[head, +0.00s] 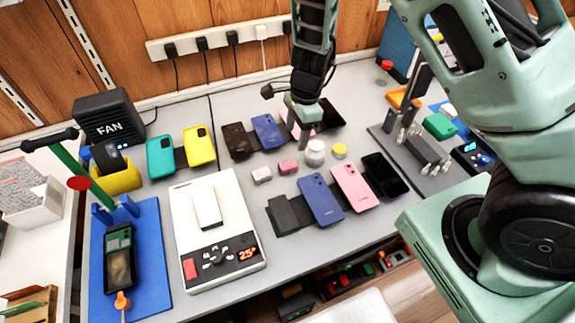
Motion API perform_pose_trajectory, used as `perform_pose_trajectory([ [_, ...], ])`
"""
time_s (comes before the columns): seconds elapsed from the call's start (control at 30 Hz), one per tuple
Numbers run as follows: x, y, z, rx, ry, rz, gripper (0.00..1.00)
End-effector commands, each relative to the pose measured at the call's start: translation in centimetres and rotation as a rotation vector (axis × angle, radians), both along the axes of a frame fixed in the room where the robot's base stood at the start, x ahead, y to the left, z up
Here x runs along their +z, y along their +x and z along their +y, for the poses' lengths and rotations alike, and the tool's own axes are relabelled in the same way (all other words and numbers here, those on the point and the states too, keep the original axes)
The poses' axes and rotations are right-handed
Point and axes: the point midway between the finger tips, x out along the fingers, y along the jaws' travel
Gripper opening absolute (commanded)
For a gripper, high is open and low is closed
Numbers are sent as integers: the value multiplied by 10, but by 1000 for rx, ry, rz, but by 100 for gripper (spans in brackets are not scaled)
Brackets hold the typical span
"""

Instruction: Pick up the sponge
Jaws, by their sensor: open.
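I cannot tell for sure which thing is the sponge. A small pink block (288,167) and a pale grey-white block (262,175) lie side by side mid-table and both have a sponge-like size. My gripper (302,130) hangs down from the arm at the back middle of the table, above and behind these blocks. It is open and holds nothing that I can see. Its fingertips are small and partly lost against the phones behind them.
A white jar (315,153) and a yellow round lid (339,151) stand right of the blocks. Phones lie behind, including a blue one (268,131), and in front, including a pink one (356,187). A white scale (183,222) is at left, a grey stand (425,150) at right.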

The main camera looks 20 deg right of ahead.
Motion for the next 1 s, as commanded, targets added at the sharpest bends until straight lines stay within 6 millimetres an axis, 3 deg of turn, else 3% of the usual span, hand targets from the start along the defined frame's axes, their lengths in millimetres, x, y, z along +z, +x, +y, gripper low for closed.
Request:
perform_pose_trajectory([
  [0.1, -26, 0, 3, -1, -1, 3, 58],
  [0.23, -47, -1, 7, 0, 0, 3, 58],
  [0.53, -68, 0, 11, 3, 0, 2, 58],
  [0.8, -103, 1, 19, 2, 0, 2, 58],
  [1.0, -111, 2, 20, 3, 1, -1, 58],
])
